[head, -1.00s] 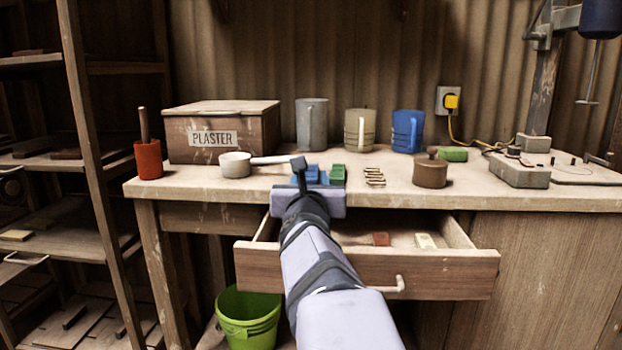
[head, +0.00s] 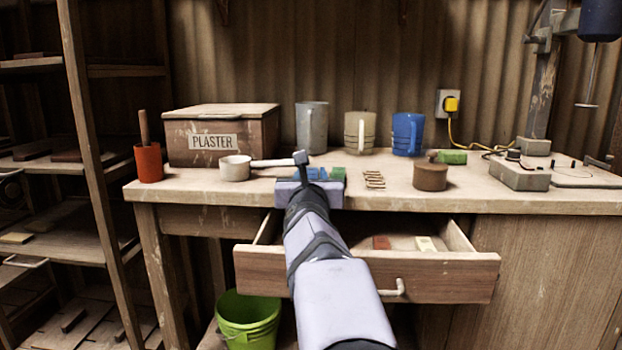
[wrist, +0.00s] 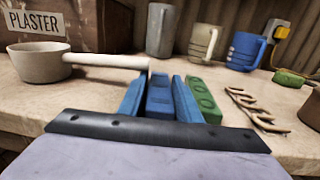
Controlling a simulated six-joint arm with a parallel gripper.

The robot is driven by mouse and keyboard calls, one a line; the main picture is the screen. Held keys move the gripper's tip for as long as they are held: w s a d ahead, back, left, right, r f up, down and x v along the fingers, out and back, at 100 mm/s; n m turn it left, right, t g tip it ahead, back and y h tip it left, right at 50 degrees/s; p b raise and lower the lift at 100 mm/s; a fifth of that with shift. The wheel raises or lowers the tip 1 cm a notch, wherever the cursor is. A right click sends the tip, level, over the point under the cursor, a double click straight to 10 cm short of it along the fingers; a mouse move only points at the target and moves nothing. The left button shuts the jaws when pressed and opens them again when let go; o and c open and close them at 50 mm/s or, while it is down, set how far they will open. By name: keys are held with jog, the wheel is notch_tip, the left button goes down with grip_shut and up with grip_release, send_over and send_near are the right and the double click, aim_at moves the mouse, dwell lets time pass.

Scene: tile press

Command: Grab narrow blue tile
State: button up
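The narrow blue tile (wrist: 160,97) lies on the bench top, with a raised pattern on its upper face. In the head view it is mostly hidden by my arm. My gripper (wrist: 160,88) is open, its two slim blue fingers on either side of the tile in the wrist view. A small gap shows at the left finger; whether the right finger touches cannot be told. In the head view my gripper (head: 312,176) is at the front edge of the bench. A green tile (wrist: 203,100) with round marks lies just right of the right finger.
A white ladle (head: 235,168) has its handle reaching just behind the tiles. Several tan clips (head: 374,180) and a brown pot (head: 430,177) are to the right. Grey, cream and blue jugs stand behind. The open drawer (head: 440,275) juts out below my arm.

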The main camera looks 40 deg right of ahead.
aim_at(314, 174)
grip_shut()
jog(key=shift+r, duration=0.1)
jog(key=shift+s+d+r, duration=0.25)
jog(key=shift+r, duration=0.05)
notch_tip(314, 174, up, 11)
jog(key=p, duration=0.9)
jog(key=s+d+b, duration=0.6)
jog(key=s+d, duration=0.7)
jog(key=shift+s+d, duration=0.3)
jog(key=shift+s, duration=0.05)
jog(key=shift+w+f, duration=0.1)
